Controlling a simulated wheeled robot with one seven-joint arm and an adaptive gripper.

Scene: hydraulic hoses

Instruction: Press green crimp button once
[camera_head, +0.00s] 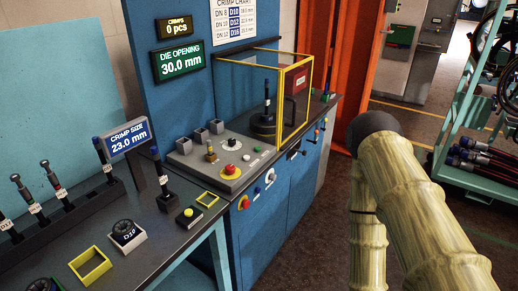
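The crimping machine's sloped grey control panel (222,160) is at the centre of the head view. It carries a red mushroom button (230,169) and small pale buttons (247,157) whose colour is too small to tell surely. I cannot tell which one is the green crimp button. The crimps display (175,27) reads 0 pcs. The die opening display (181,62) reads 30.0 mm. My bamboo-textured arm fills the right side; my gripper is not in view.
A yellow-framed clear guard (295,98) stands on the machine right of the panel. The bench at left holds tools in a rack, a crimp size display (130,135) reading 23.0 mm and a D10 die (127,234). A teal hose cart (480,170) stands at right, with open floor beside the machine.

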